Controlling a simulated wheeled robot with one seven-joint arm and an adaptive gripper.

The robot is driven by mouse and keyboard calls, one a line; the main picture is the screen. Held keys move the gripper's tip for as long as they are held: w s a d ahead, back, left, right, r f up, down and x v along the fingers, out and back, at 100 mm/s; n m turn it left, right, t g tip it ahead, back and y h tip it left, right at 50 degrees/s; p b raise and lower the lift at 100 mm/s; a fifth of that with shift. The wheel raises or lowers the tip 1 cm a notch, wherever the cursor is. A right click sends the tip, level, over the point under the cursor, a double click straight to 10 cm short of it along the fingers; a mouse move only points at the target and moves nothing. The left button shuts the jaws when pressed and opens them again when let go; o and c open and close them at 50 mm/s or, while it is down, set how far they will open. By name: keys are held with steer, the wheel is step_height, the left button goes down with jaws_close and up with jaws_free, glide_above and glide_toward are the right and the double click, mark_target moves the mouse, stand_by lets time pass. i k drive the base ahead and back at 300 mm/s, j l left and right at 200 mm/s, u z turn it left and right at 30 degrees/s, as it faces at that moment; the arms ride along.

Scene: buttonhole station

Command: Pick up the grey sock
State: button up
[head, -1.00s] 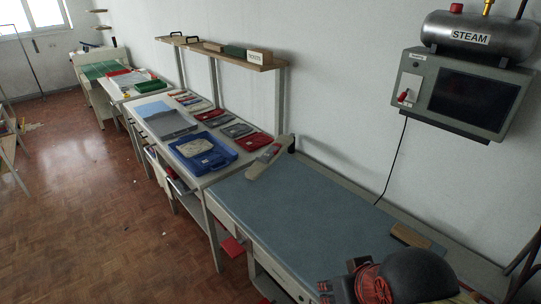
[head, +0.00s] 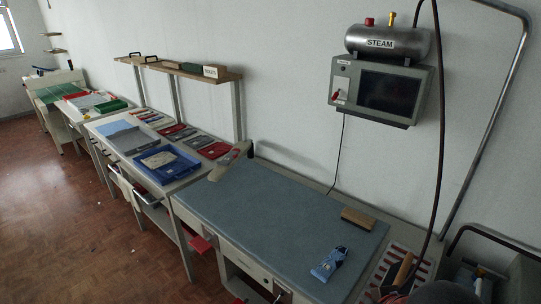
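I cannot single out a grey sock for certain. Several small flat items in red, grey and pale tones lie in rows on the long table, and a grey one (head: 198,141) lies among the red ones. A pale flat item (head: 160,159) lies in the blue tray (head: 183,174) at that table's near end. These are too small to tell whether any is a sock. My gripper does not show clearly; only a dark rounded shape cuts into the bottom right edge, and I cannot tell what it is.
The blue-grey padded bench (head: 270,210) fills the middle, holding a wooden block (head: 358,218) and a blue tube (head: 329,264). A wooden shelf (head: 180,67) stands above the long table. A steam unit (head: 381,88) hangs on the wall. The floor (head: 75,220) at left is open.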

mark_target(228, 160)
steer(key=i+j+z, duration=0.1)
steer(key=z, duration=0.3)
steer(key=i+j+z, duration=0.1)
steer(key=j+z, duration=0.4)
steer(key=z, duration=0.25)
steer(key=j+z, duration=0.25)
steer(key=z, duration=0.15)
steer(key=j, duration=5.35)
steer(key=k+u, duration=0.05)
